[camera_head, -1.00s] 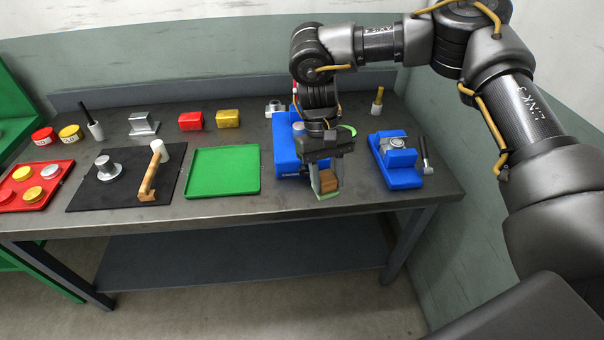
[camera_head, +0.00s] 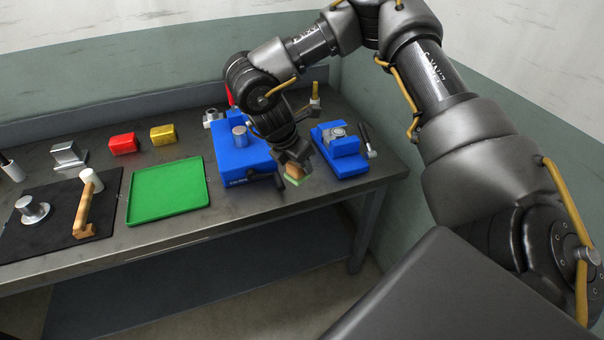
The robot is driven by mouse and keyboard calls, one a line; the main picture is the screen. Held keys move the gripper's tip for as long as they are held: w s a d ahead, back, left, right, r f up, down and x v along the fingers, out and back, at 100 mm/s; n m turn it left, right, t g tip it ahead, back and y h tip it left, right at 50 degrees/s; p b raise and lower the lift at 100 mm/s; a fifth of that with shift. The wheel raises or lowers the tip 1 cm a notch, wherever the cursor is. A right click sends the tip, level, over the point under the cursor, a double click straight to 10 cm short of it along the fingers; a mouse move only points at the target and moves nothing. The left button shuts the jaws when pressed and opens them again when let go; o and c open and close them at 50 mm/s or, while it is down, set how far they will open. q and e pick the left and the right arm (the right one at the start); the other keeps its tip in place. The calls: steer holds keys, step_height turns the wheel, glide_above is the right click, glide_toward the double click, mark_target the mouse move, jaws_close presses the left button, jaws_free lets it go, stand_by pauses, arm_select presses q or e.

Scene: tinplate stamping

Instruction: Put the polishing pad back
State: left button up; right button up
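The polishing pad (camera_head: 295,172), a small block with a brown body and a green underside, is between the fingers of my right gripper (camera_head: 293,167). The gripper looks shut on it, with the fingers pointing down and tilted. The pad is at the front right of the table, in the gap between the blue press-like block and the blue fixture. Whether it touches the tabletop cannot be told. My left gripper is out of view.
A blue block (camera_head: 228,161) with a metal cylinder stands left of the gripper. A blue fixture (camera_head: 349,165) and a dark-handled tool (camera_head: 366,140) are to its right. A green tray (camera_head: 167,192) and a black mat (camera_head: 60,243) with a hammer (camera_head: 84,208) lie further left.

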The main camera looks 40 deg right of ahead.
steer(key=d+n, duration=0.1)
steer(key=n+t, duration=0.1)
steer(key=n, duration=0.1)
steer(key=shift+d+f, duration=0.1)
steer(key=shift+d, duration=0.25)
steer(key=shift+w+n+t, duration=0.1)
steer(key=shift+n+t, duration=0.2)
steer(key=shift+n, duration=0.1)
steer(key=w+d+f, duration=0.2)
steer(key=w+f, duration=0.1)
steer(key=w+d+f, duration=0.6)
steer(key=w, duration=0.1)
steer(key=shift+w+d+b, duration=0.1)
steer(key=shift+b, duration=0.3)
steer(key=shift+w+d+f, duration=0.1)
steer(key=shift+w+f, duration=0.1)
steer(key=shift+w+d+f, duration=0.1)
steer(key=shift+f, duration=0.2)
steer(key=shift+w+d+f, duration=0.1)
steer(key=shift+f, duration=1.45)
